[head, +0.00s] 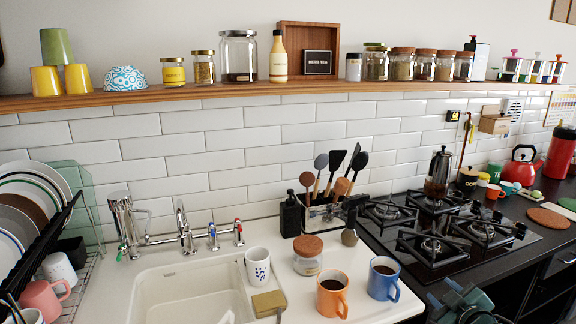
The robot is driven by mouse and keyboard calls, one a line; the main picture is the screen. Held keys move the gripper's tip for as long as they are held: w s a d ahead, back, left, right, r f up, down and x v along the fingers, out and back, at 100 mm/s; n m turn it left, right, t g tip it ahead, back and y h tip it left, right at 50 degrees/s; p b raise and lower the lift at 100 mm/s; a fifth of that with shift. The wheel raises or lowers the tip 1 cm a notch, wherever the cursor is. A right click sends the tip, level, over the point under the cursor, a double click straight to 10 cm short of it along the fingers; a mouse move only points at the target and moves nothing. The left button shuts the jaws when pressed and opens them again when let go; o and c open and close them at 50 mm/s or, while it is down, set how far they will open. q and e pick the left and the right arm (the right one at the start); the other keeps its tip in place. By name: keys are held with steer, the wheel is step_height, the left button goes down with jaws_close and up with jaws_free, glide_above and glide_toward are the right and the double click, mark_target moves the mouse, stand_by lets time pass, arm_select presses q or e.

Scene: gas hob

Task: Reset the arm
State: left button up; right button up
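My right gripper (462,297) is at the bottom edge of the head view, right of centre. It is a teal and dark shape in front of the counter's front edge, below the gas hob (436,232). It looks apart from the hob and the mugs, and I see nothing clearly held in it. Its fingers are too small and cut off to tell whether they are open or shut. My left gripper is not seen in the head view.
An orange mug (331,294) and a blue mug (383,279) with dark drinks stand near the counter's front edge, left of my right gripper. The sink (188,292) is further left.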

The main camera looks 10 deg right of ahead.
steer(key=s+a+f+g+y, duration=0.1)
steer(key=s+a+f, duration=0.3)
steer(key=a, duration=0.2)
steer(key=s+a+f+m+y, duration=0.1)
steer(key=s+a+f+y, duration=0.15)
steer(key=s+a, duration=0.35)
steer(key=s+a+f+g+y, duration=0.1)
steer(key=s+a+f, duration=0.2)
steer(key=a+f, duration=0.3)
steer(key=s+a+r+m+g+p, duration=0.1)
steer(key=s+a+r+m+p, duration=0.1)
steer(key=s+a, duration=0.9)
steer(key=shift+a+r+m+g+y+p, duration=0.25)
steer(key=shift+r+m+g+y+p, duration=0.2)
steer(key=shift+r+p, duration=0.55)
steer(key=shift+f, duration=0.25)
